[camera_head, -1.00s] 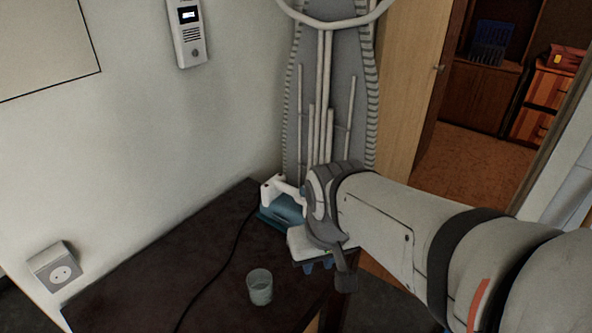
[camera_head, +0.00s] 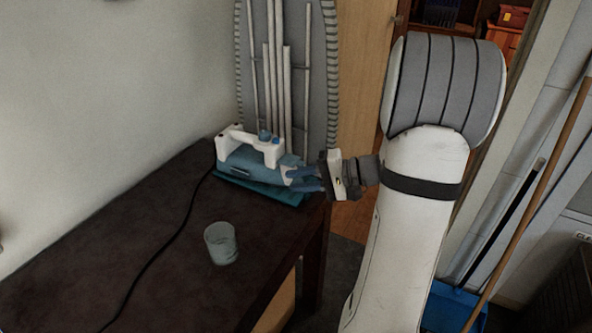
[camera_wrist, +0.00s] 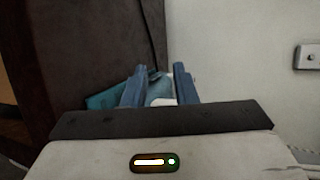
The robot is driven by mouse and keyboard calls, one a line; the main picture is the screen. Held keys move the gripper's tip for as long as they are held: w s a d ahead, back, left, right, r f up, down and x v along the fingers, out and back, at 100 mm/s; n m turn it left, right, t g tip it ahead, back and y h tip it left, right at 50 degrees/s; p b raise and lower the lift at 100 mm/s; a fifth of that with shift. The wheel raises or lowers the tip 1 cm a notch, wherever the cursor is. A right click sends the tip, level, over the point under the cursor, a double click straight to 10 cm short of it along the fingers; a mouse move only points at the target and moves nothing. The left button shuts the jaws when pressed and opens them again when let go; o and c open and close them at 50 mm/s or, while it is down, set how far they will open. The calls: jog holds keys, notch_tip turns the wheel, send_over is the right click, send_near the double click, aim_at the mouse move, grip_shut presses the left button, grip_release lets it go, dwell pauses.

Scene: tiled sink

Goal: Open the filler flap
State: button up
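A teal and white steam iron (camera_head: 245,160) rests on a teal base at the far end of the dark table, with its white handle on top. A white part shows at the iron's right end; I cannot make out the filler flap or its state. My gripper (camera_head: 291,179) is at that right end, with its blue fingers pointing left towards the iron. In the wrist view, the fingers (camera_wrist: 159,70) are apart with part of the iron (camera_wrist: 158,90) showing between and beyond them. I cannot tell whether they touch it.
A clear glass (camera_head: 221,243) stands nearer on the dark table (camera_head: 130,250). A black cord (camera_head: 160,255) runs along the tabletop. An ironing board (camera_head: 312,70) stands upright behind the iron. The table's right edge is close below my gripper.

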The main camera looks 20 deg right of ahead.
aim_at(293, 161)
jog(key=w+d+f+m+t+h+b, duration=0.1)
jog(key=d+f+t, duration=0.15)
jog(key=d, duration=0.35)
jog(key=w+d+f+m+t+b, duration=0.1)
jog(key=w+d+f+m+t, duration=0.1)
jog(key=d+t, duration=0.25)
jog(key=shift+g, duration=0.3)
jog(key=b+x, duration=0.1)
jog(key=x, duration=0.6)
jog(key=shift+w+d+r, duration=0.1)
jog(key=shift+d, duration=0.15)
jog(key=shift+c, duration=0.2)
grip_shut()
